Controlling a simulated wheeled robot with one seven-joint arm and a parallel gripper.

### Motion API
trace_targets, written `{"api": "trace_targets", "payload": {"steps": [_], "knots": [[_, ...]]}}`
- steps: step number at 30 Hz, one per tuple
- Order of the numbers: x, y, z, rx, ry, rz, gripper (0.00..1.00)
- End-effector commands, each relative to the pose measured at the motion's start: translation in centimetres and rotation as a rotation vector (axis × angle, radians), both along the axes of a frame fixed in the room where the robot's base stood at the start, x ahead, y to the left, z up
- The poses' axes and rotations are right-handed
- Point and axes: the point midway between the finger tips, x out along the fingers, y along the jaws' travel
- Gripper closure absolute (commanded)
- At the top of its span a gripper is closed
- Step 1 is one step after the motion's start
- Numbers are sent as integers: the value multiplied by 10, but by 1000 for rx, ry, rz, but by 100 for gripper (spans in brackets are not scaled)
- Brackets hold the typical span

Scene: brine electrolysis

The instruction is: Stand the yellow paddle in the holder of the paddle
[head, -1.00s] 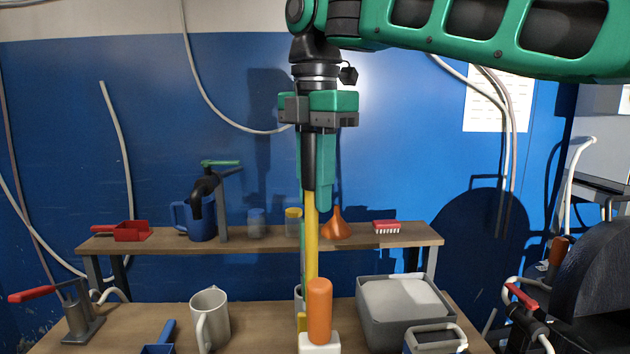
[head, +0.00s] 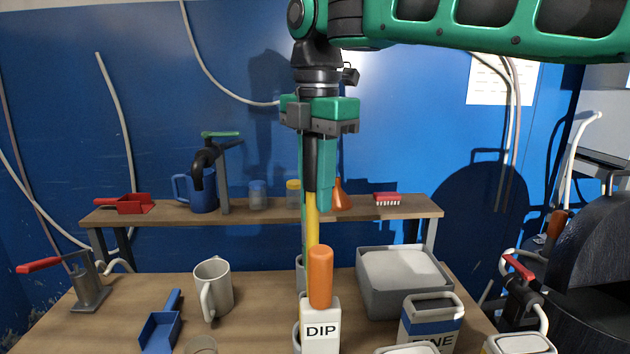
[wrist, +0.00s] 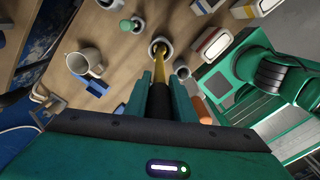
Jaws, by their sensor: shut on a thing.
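My gripper (head: 320,200) is shut on the black handle of the yellow paddle (head: 312,232) and holds it upright above the table. In the wrist view the yellow shaft (wrist: 161,68) runs down from the handle to the round, pale mouth of a holder (wrist: 153,47). The shaft's lower end appears at or over that mouth; I cannot tell how far in it is. In the head view a white DIP bottle with an orange top (head: 320,278) hides the paddle's lower end and most of the holder.
A white mug (head: 213,290) and blue scoop (head: 160,332) stand left. A grey tub (head: 392,305) and a blue-and-white container (head: 430,322) stand right. A shelf (head: 262,217) behind bears a jug, jars and an orange funnel.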

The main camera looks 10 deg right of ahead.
Motion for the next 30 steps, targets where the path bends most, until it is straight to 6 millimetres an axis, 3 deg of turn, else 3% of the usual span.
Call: {"api": "trace_targets", "payload": {"steps": [30], "knots": [[-2,-1,-40,-4,-4,-1,100]]}}
